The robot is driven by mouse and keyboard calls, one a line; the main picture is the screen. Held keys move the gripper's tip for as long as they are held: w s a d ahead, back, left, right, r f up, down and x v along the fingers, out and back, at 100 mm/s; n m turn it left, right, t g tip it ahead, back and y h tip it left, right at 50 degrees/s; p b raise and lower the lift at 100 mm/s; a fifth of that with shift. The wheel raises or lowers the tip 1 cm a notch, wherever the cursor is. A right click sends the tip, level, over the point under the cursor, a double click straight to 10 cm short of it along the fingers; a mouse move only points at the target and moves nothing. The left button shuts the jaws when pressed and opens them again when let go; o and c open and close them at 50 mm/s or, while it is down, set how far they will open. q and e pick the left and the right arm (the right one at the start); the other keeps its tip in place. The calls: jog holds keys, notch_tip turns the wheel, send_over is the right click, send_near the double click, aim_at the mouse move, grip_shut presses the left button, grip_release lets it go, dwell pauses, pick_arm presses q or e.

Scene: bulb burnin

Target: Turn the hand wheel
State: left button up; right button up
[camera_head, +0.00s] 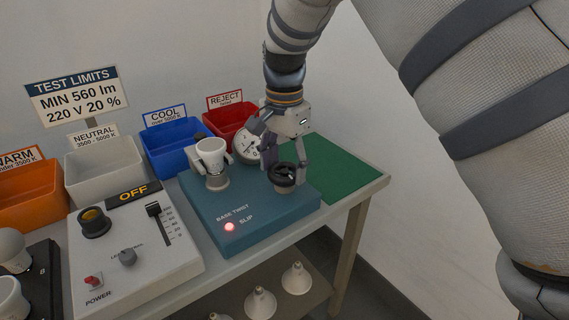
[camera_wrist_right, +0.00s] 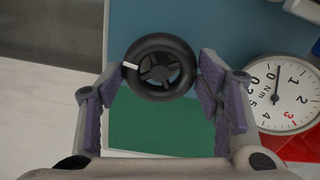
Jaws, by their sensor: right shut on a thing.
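The hand wheel (camera_head: 284,177) is a small black spoked wheel on the right part of the blue base twist box (camera_head: 262,228). In the right wrist view the hand wheel (camera_wrist_right: 161,68) shows a white mark on its left rim. My right gripper (camera_head: 285,168) is above and around the wheel, and in the wrist view its two purple-padded fingers (camera_wrist_right: 161,80) are at opposite sides of the rim, shut on it. A dial gauge (camera_head: 247,146) stands behind; its needle in the wrist view (camera_wrist_right: 284,94) is near 0. My left gripper is not in view.
A white bulb-like piece (camera_head: 212,158) sits in a holder on the box, left of the wheel. A red lamp (camera_head: 230,227) glows by the SLIP label. Blue (camera_head: 172,150) and red (camera_head: 228,121) bins stand behind. A green mat (camera_head: 335,165) lies clear at right.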

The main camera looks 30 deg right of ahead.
aim_at(285, 169)
jog(key=shift+s+f, duration=0.1)
jog(key=shift+f, duration=0.05)
jog(key=o, duration=1.1)
jog(key=shift+o, duration=0.2)
notch_tip(285, 169, up, 12)
